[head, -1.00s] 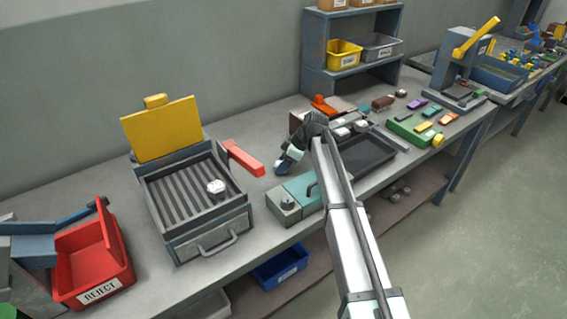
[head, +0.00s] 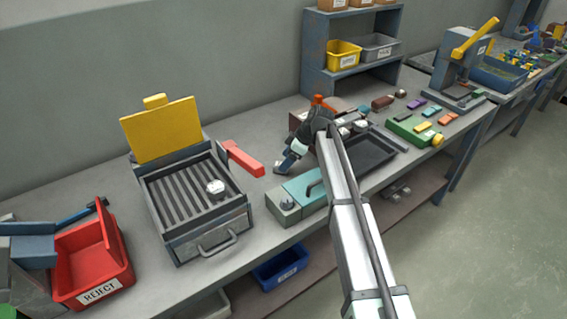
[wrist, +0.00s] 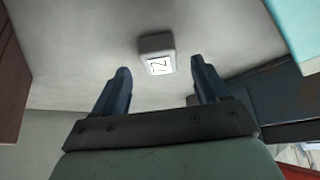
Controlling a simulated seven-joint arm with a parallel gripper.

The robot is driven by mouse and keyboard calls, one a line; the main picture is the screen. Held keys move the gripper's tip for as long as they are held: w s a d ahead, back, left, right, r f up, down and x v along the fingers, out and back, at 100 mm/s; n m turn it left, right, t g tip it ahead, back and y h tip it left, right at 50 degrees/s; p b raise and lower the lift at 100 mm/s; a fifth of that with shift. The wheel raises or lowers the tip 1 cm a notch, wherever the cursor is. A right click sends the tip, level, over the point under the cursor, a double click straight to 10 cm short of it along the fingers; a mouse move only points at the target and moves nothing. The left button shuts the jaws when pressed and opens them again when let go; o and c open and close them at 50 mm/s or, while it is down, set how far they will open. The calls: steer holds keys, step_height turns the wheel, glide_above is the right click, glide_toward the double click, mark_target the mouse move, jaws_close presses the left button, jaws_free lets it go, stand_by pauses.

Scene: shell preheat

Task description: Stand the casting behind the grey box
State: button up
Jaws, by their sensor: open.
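A small grey block with a white label (wrist: 157,58) lies on the bench in the wrist view. It is ahead of my open fingers and between them, apart from both. My gripper (head: 283,167) is low over the bench in the head view, between the red bar and the teal-lidded box; it also shows in the wrist view (wrist: 158,85), holding nothing. A pale casting (head: 215,187) sits on the slatted grill of the grey heater box (head: 208,238). I cannot tell which box the task calls the grey box. Other pale castings (head: 359,126) lie by the dark tray, partly hidden by my arm.
The grey-green box with a teal lid (head: 303,187) stands just in front of my gripper. A red bar (head: 243,158) lies to its left. The dark tray (head: 372,152) is right of my arm. A red reject bin (head: 92,262) is far left.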

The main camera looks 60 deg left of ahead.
steer(key=v, duration=0.9)
steer(key=shift+r, duration=0.1)
